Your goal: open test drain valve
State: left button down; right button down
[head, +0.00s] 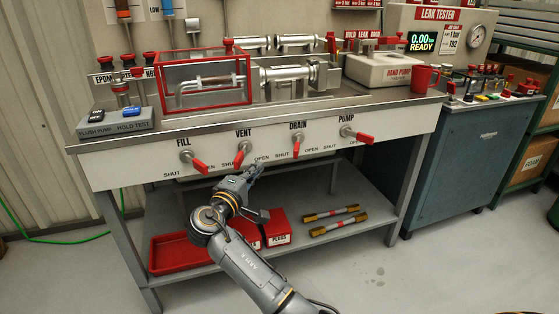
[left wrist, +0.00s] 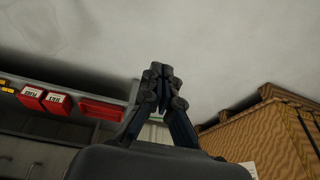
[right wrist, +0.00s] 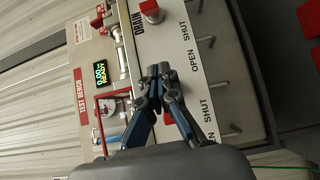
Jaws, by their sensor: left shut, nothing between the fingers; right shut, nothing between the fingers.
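The drain valve (head: 297,142) sits on the bench's white front panel under the DRAIN label. Its red handle hangs roughly straight down, between SHUT on its left and OPEN on its right. In the right wrist view the drain handle (right wrist: 150,9) is at the top edge, partly cut off. My right gripper (head: 257,170) is shut and empty, just below the panel, left of the drain handle and right of the vent handle. Its fingertips (right wrist: 160,71) show apart from the drain handle. My left gripper (left wrist: 161,70) is shut and empty, away from the valves.
The fill handle (head: 200,166) points down-right and the pump handle (head: 364,138) points right. Red bins (head: 275,229) and a red tray (head: 180,254) stand on the lower shelf. A wooden crate (left wrist: 260,135) shows in the left wrist view.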

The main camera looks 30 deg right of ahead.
aim_at(297, 147)
jog(key=shift+d, duration=0.1)
